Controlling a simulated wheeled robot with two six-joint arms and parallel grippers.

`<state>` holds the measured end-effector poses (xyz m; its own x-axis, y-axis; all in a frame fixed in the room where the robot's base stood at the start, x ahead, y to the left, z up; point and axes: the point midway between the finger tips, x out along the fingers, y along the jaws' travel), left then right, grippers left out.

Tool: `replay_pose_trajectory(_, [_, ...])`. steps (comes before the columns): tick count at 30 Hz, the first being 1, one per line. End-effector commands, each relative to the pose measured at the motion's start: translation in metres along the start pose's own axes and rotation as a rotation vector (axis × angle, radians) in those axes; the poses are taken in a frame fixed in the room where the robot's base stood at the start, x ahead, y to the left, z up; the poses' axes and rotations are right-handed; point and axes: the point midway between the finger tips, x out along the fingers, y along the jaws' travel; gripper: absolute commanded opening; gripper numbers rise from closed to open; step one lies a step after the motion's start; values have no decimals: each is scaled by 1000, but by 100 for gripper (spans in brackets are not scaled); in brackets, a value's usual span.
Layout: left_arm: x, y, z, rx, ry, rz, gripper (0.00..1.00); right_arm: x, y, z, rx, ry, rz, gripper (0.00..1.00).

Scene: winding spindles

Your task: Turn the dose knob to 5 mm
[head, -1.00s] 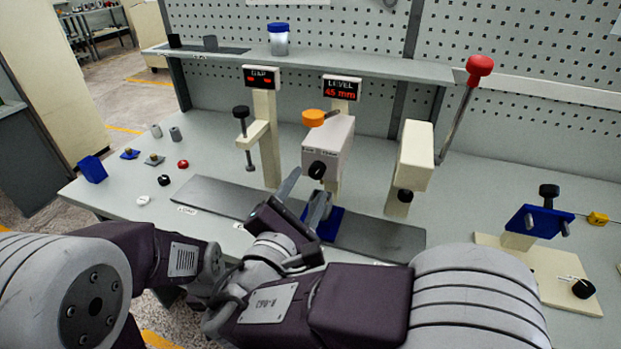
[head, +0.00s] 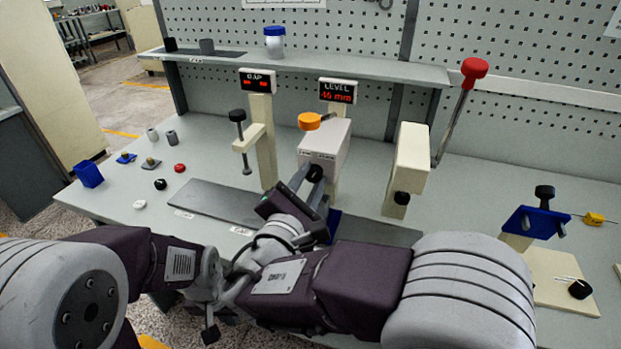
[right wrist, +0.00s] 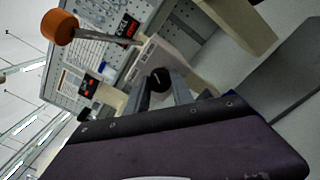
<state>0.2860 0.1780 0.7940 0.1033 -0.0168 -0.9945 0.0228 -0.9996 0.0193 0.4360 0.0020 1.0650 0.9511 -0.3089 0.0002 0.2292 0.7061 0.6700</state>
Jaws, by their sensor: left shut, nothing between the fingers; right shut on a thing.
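The black dose knob (head: 315,173) sits on the front of a white box (head: 326,147) with an orange-ended lever (head: 309,121) on top. My right gripper (head: 309,173) is shut on the knob, one finger on each side; the right wrist view shows the knob (right wrist: 159,80) between the fingertips (right wrist: 158,84). The LEVEL display (head: 337,91) above the box shows red digits and "mm"; the digits are too blurred to read surely. My left gripper (head: 210,333) is low in front of the bench, shut and empty, partly hidden by my arms.
The GAP display (head: 258,82) shows red dashes on the post at left. A grey plate (head: 215,200) lies before the posts. A red-knobbed lever (head: 474,68) rises on the right. A blue clamp fixture (head: 537,222) stands further right. Small parts and a blue block (head: 88,174) lie at the left.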

Motion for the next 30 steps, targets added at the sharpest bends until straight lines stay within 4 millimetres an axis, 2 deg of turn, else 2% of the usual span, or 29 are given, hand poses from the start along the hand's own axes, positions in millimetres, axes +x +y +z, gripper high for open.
replay_pose_trajectory(8, [-20,0,-2,0,0,0,0,0,2,3,-135,1,-2,0])
replay_pose_trajectory(30, [-107,2,-11,0,0,0,0,0,3,4,-799,2,-2,0])
